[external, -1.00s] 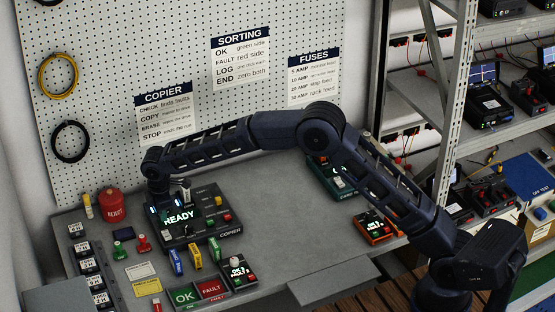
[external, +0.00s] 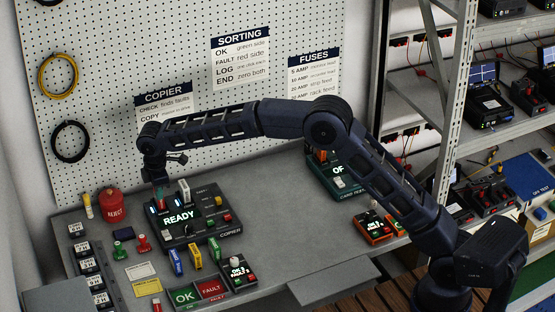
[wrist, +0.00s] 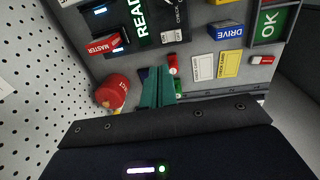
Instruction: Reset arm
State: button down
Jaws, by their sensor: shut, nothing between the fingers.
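My gripper (external: 160,178) is at the end of the raised arm, above the left part of the copier. In the wrist view its two teal fingers (wrist: 157,88) are together with nothing between them. The copier (external: 205,215) is a dark box on the bench with a lit READY display. A red MASTER cartridge (wrist: 103,45) stands in its left part, below and apart from my gripper in the external view. A pale cartridge (external: 184,190) stands beside it.
A red reject pot (external: 111,205), stamps (external: 143,243) and small drives (external: 177,262) stand around the copier. A pegboard (external: 110,60) rises behind. A card tester (external: 338,183) and an orange-edged box (external: 372,227) are right. The bench middle is clear.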

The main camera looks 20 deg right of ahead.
jog(key=d+r+m, duration=0.2)
jog(key=d+r, duration=0.5)
jog(key=d, duration=0.4)
jog(key=d+r+m, duration=0.2)
jog(key=d+r, duration=0.5)
jog(key=d, duration=0.4)
jog(key=s+d+r+m+t, duration=0.1)
jog(key=s+d+r+m, duration=0.2)
jog(key=d, duration=0.7)
jog(key=s+d+r+m+t, duration=0.15)
jog(key=s+d+r, duration=0.25)
jog(key=d, duration=0.6)
jog(key=s+d+m, duration=0.5)
jog(key=s+d, duration=0.8)
jog(key=d, duration=0.2)
jog(key=s+d+f+m, duration=0.2)
jog(key=s+d+f, duration=0.1)
jog(key=s, duration=0.5)
jog(key=s+d+f+m+t, duration=0.1)
jog(key=s+d+f+m, duration=0.1)
jog(key=s+d+f, duration=0.2)
jog(key=s+d, duration=0.2)
jog(key=s, duration=0.1)
jog(key=shift+s+d, duration=0.25)
jog(key=shift+s, duration=0.1)
jog(key=shift+w, duration=0.15)
